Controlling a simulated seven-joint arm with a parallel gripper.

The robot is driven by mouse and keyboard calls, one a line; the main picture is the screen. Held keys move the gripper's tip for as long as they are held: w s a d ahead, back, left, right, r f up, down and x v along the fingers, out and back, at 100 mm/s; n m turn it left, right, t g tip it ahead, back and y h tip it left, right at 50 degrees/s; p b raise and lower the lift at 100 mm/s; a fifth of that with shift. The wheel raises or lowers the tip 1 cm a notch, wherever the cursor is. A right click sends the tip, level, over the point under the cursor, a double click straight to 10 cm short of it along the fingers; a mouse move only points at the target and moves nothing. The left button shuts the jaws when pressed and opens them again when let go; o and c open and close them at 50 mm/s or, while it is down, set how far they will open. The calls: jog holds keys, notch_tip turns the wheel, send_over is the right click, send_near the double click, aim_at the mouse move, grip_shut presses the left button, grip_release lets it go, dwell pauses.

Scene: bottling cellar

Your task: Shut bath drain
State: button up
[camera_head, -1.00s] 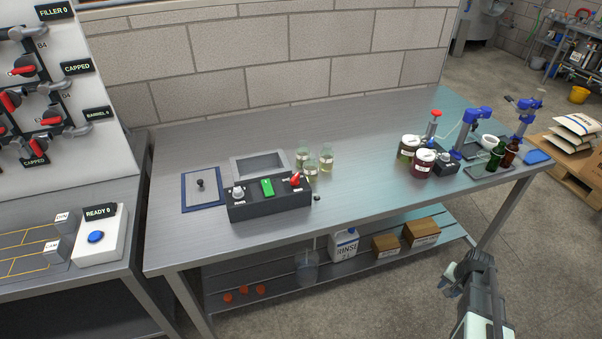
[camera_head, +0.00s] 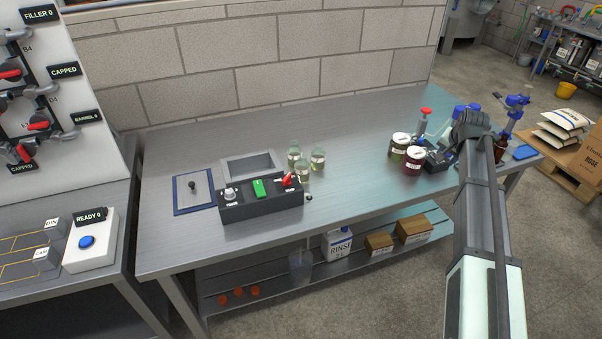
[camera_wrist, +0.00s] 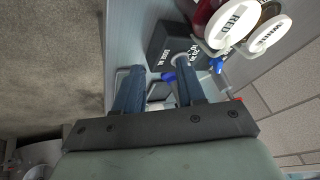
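The bath looks to be the grey rectangular basin (camera_head: 229,173) sunk in the steel bench. In front of it is a dark control box (camera_head: 262,208) with a pale knob (camera_head: 230,194), a green switch (camera_head: 258,188) and a tilted red lever (camera_head: 288,180). A small black piece (camera_head: 309,198) sits at the box's right end; a thin tube hangs below the bench over a clear bucket (camera_head: 301,266). No drain label is readable. My gripper (camera_wrist: 160,78) is open at the bench's right end, far from the box. Its blue fingers stand apart beside a black dosing box (camera_wrist: 174,48).
Jars with white lids (camera_head: 413,162), a red-topped pump (camera_head: 424,121), a blue-headed stand (camera_head: 515,105) and a brown bottle (camera_head: 500,149) crowd the bench's right end. Several small glass jars (camera_head: 318,160) stand behind the control box.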

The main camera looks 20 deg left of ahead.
jog(key=a+r, duration=0.7)
jog(key=a, duration=0.6)
notch_tip(320, 180, up, 5)
jog(key=n+g+h, duration=0.1)
jog(key=n+g, duration=0.3)
jog(key=g, duration=0.2)
send_over(287, 176)
notch_tip(287, 176, down, 13)
jog(key=shift+s+r, duration=0.1)
jog(key=shift+s, duration=0.05)
jog(key=shift+c, duration=0.3)
grip_shut()
